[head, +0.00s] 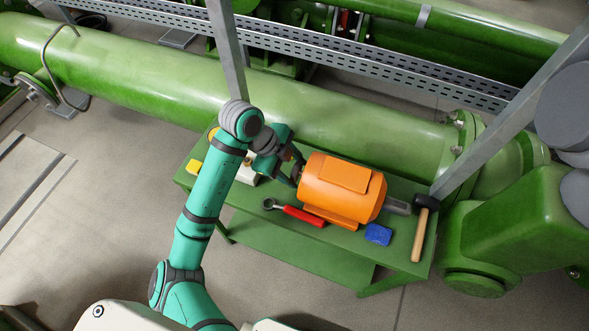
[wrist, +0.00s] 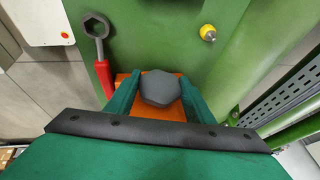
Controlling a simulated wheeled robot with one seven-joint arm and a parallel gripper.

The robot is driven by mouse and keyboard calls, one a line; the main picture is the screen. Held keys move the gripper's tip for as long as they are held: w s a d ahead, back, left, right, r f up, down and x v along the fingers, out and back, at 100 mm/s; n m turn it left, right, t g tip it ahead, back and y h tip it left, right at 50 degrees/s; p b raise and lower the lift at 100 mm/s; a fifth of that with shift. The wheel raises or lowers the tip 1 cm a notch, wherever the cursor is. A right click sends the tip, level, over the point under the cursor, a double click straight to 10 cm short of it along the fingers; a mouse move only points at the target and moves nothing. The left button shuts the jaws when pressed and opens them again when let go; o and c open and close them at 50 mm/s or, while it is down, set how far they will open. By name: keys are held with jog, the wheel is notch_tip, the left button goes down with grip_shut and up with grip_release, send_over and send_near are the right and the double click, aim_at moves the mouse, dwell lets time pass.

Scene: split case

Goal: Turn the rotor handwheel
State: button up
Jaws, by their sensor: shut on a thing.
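An orange motor-like housing (head: 343,188) lies on a green bench (head: 290,256). A dark grey lobed handwheel (wrist: 160,88) shows in the wrist view in front of the orange body. My gripper (head: 297,169) reaches the left end of the housing. In the wrist view its two teal fingers stand on either side of the handwheel, and it is shut on it. The finger contact points are partly hidden, and in the head view the gripper covers the handwheel.
A red-handled wrench (head: 303,215), a blue block (head: 378,234) and a wooden-handled mallet (head: 418,239) lie along the bench's front and right. A large green pipe (head: 340,113) runs behind; grey posts rise nearby.

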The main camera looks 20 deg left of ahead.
jog(key=g, duration=0.4)
jog(key=shift+w+a+n, duration=0.1)
jog(key=shift+w+n, duration=0.05)
jog(key=shift+n, duration=0.25)
jog(key=g, duration=0.3)
jog(key=shift+n+g, duration=0.4)
jog(key=n+g, duration=0.1)
jog(key=g, duration=0.3)
jog(key=shift+w, duration=0.15)
jog(key=shift+f+n+g, duration=0.1)
jog(key=shift+n+g, duration=0.2)
jog(key=shift+g, duration=0.8)
jog(key=shift+g+h, duration=0.3)
jog(key=o, duration=1.1)
jog(key=shift+c, duration=0.2)
